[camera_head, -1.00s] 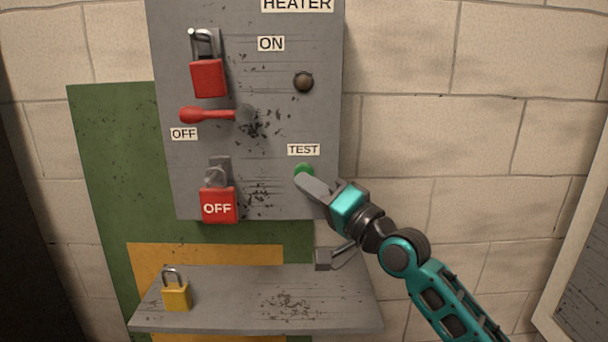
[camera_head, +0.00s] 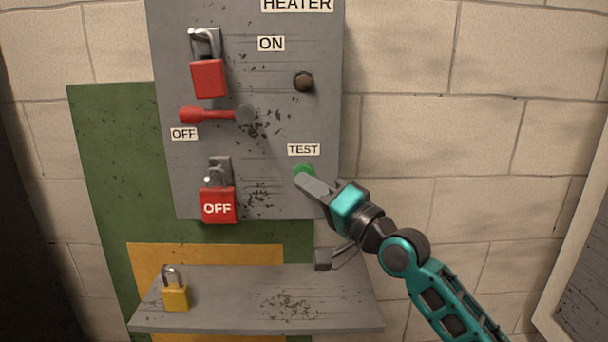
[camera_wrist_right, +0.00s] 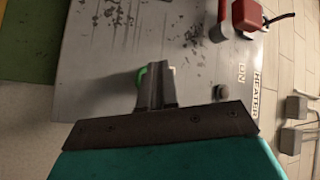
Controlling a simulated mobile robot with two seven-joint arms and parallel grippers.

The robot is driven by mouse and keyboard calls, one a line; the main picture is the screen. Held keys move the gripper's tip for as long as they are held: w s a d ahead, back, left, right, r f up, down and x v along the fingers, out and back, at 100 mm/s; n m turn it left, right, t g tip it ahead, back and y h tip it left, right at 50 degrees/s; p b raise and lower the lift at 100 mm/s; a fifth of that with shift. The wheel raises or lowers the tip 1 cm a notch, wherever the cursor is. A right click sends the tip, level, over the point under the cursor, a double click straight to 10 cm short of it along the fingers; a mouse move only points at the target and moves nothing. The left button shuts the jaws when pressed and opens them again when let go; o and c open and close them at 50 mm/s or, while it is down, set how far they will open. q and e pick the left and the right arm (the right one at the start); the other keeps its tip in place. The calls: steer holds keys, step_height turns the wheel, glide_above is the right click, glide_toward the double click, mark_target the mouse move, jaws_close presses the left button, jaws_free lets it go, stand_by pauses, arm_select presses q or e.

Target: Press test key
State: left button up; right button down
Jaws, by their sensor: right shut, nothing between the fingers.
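The green test key (camera_head: 303,170) sits on the grey heater panel (camera_head: 270,190) under the TEST label (camera_head: 303,149). My right gripper (camera_head: 302,180) is shut and empty. Its fingertips are at the key and cover its lower part; I cannot tell whether they press it in. In the right wrist view, a green edge of the key (camera_wrist_right: 141,78) shows beside the shut fingers (camera_wrist_right: 155,75). My left gripper is not in view.
The red lever (camera_head: 205,115) points left at OFF. A red padlock (camera_head: 208,78) hangs above it and a red OFF padlock (camera_head: 217,205) below. A dark round lamp (camera_head: 303,82) is at upper right. A yellow padlock (camera_head: 175,296) stands on the shelf (camera_head: 230,310).

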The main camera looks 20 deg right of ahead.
steer(key=shift+w, duration=0.1)
steer(key=shift+w+d, duration=0.1)
steer(key=shift+w, duration=0.2)
steer(key=shift+w+d+b, duration=0.15)
steer(key=shift+w+b, duration=0.4)
stand_by(0.7)
stand_by(0.4)
steer(key=shift+s+a+p, duration=0.25)
steer(key=shift+s+p, duration=0.65)
steer(key=shift+s, duration=0.05)
